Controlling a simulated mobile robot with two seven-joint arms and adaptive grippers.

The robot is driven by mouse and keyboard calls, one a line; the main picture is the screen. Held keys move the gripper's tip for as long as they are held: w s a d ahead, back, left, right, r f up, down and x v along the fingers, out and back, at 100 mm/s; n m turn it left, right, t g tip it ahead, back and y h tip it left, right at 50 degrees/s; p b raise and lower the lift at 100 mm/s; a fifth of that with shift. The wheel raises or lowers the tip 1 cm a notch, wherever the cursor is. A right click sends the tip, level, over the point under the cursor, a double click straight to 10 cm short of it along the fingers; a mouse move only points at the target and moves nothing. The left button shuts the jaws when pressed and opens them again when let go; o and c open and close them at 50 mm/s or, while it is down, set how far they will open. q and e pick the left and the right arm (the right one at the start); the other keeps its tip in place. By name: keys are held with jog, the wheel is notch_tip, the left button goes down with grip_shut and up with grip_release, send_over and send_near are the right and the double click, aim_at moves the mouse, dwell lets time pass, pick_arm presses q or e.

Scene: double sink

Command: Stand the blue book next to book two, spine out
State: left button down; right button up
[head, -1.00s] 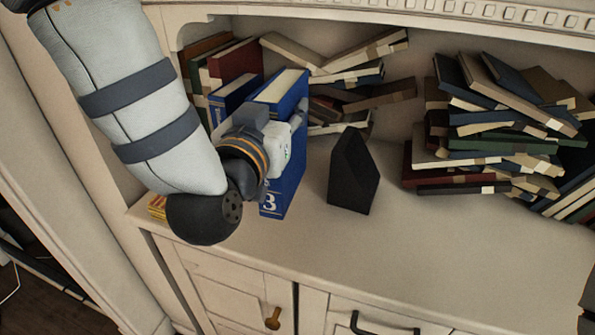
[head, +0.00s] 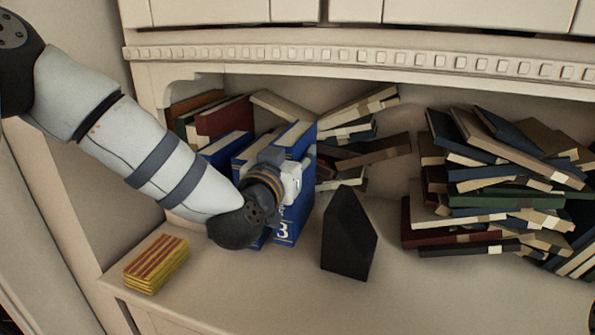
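The blue book (head: 285,228) stands upright on the shelf, its spine with a white "3" facing out. My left gripper (head: 292,182) is at this book, its fingers around the upper part of the spine side; it looks shut on it, though my wrist hides part of the grip. Other blue books (head: 222,148) stand to its left, partly hidden behind my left arm. Book two's number cannot be seen. A strip of blue shows below my wrist, close beside book 3.
A black wedge-shaped block (head: 348,235) stands just right of the blue book. A red-and-yellow striped stack (head: 155,264) lies at the front left. Untidy piles of books (head: 490,190) fill the right and back.

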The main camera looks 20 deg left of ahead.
pick_arm(q)
jog(key=f, duration=0.3)
jog(key=shift+w+f+b, duration=0.1)
jog(key=shift+w+b, duration=0.2)
jog(key=shift+w, duration=0.05)
pick_arm(e)
jog(key=shift+s+f, duration=0.4)
jog(key=shift+f, duration=0.05)
pick_arm(q)
jog(key=shift+f, duration=0.15)
jog(key=c, duration=1.1)
grip_release()
jog(key=shift+f, duration=0.1)
jog(key=shift+s, duration=0.1)
